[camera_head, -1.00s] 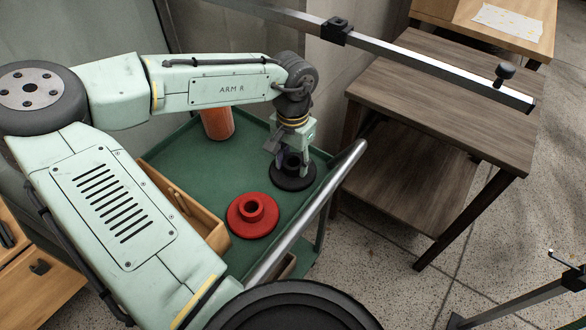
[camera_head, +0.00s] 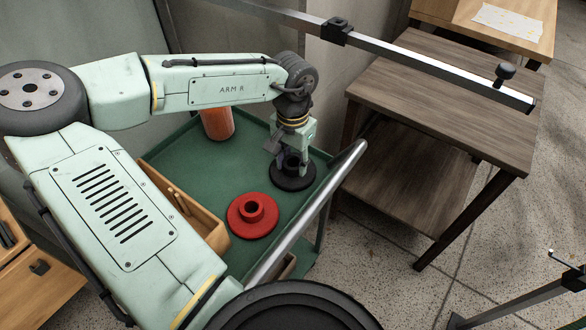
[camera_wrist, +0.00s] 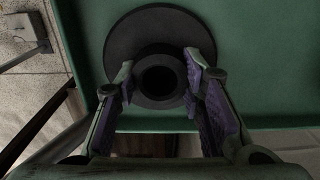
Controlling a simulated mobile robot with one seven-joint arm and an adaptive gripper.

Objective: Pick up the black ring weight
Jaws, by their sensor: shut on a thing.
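The black ring weight (camera_head: 293,179) is a flat dark disc with a raised hollow hub, lying on the green cart top (camera_head: 193,160) near its right corner. In the wrist view the weight (camera_wrist: 128,37) fills the upper middle, with its round hole facing me. My gripper (camera_head: 293,165) points down over it. In the wrist view the purple-padded fingers of my gripper (camera_wrist: 160,80) stand on either side of the hub, shut on it. The fingers hide part of the hub in the head view. The weight appears to rest on the tray.
A red ring weight (camera_head: 252,222) lies on the cart in front of the black one. An orange cylinder (camera_head: 217,123) stands behind. A wooden box (camera_head: 176,200) is at left, a metal rail (camera_head: 310,212) at right, and a brown table (camera_head: 450,100) beyond.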

